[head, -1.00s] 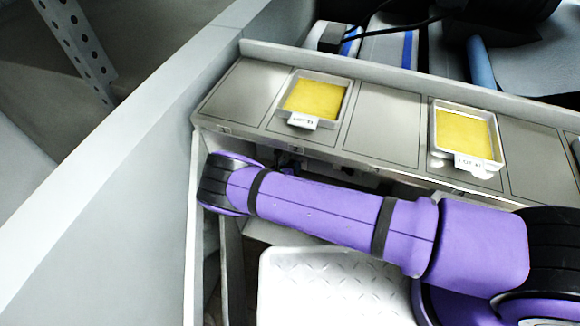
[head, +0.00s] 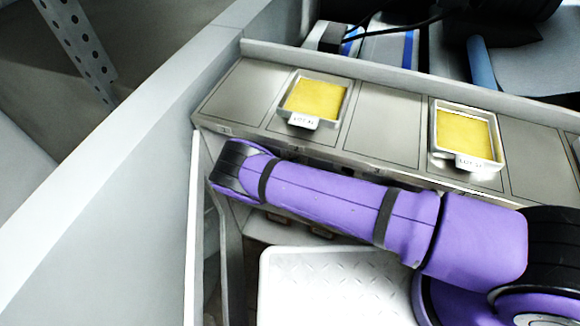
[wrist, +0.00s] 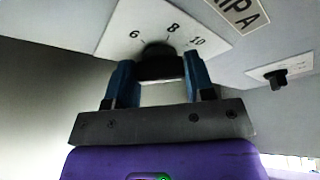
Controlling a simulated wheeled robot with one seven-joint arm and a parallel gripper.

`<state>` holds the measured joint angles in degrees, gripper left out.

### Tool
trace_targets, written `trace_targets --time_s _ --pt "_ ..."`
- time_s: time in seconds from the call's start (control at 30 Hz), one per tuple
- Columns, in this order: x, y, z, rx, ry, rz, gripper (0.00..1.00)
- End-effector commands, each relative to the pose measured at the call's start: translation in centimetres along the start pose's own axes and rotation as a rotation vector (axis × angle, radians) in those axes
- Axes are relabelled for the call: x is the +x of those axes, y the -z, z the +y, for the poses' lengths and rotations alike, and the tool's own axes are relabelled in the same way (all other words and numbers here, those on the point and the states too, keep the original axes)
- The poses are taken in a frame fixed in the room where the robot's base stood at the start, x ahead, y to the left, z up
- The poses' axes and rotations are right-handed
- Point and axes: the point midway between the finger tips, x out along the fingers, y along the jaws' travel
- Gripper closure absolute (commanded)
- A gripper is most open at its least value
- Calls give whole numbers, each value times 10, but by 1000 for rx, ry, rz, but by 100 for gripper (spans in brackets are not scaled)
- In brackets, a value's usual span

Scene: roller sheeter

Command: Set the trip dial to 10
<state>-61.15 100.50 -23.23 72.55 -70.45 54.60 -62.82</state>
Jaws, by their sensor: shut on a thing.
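The trip dial (wrist: 160,64) is a dark round knob on a white scale plate (wrist: 120,28) in the wrist view. The plate shows the marks 6, 8 and 10, with 8 near the top middle and 10 to its right. My gripper (wrist: 160,82) is shut on the dial, with one blue finger on each side of it. The dial's pointer is hidden or too dark to tell, so I cannot read its setting. In the head view my purple arm reaches left below the counter, and the gripper and dial are out of sight.
A label ending in "IP A" (wrist: 240,12) is above right of the dial. A small black switch (wrist: 276,78) on a white plate sits to the right. In the head view, two trays with yellow contents (head: 318,98) (head: 466,132) rest on the grey counter (head: 385,122); a white treaded plate (head: 340,285) lies below.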

Motion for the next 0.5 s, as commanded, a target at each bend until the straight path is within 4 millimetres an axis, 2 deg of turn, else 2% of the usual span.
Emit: trace_targets --time_s 0.2,0.5 --pt "0 0 2 -150 61 0 75" --pt "0 0 3 -283 117 -1 75"
